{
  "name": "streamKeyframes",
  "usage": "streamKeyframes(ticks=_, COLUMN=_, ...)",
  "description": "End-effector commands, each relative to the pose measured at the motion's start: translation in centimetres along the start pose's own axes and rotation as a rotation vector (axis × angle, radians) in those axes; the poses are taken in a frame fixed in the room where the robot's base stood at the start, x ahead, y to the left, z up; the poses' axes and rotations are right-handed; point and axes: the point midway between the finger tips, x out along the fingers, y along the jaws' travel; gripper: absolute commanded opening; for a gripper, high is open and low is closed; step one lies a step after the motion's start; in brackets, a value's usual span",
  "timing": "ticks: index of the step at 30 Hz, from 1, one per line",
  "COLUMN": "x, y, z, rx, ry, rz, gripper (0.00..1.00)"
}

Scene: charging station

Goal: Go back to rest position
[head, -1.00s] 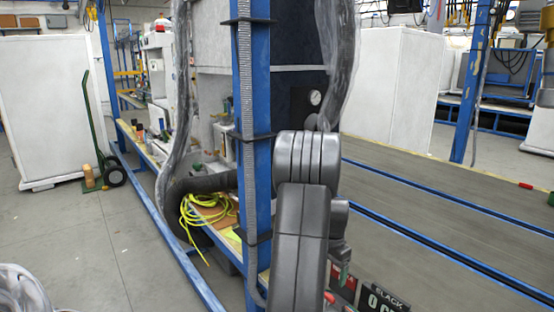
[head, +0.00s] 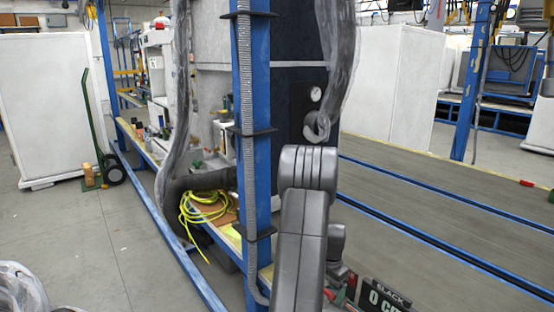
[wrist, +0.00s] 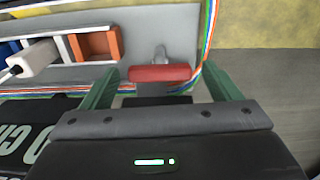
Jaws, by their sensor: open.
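My gripper (wrist: 161,72) is open in the wrist view, its two green fingers spread apart. A red bar-shaped handle (wrist: 160,73) on a short grey stem shows between the fingertips; I cannot tell whether it lies between them or beyond. No finger visibly grips it. The handle is in front of a grey panel (wrist: 180,22) edged with coloured stripes. In the head view my dark grey arm rises at the lower middle and bends down; the gripper is mostly hidden there.
A blue post (head: 252,110) stands just left of my arm. A hanging grey hose (head: 340,80) is behind the arm's elbow. Open floor (head: 90,240) lies left.

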Motion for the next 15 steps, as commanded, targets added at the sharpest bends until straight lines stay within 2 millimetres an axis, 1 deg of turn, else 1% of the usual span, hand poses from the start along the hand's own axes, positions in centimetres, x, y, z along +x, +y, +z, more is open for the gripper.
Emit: streamKeyframes(ticks=15, x=-0.21, y=-0.05, z=-0.07, rx=-0.425, ry=0.003, rz=-0.001, gripper=0.84)
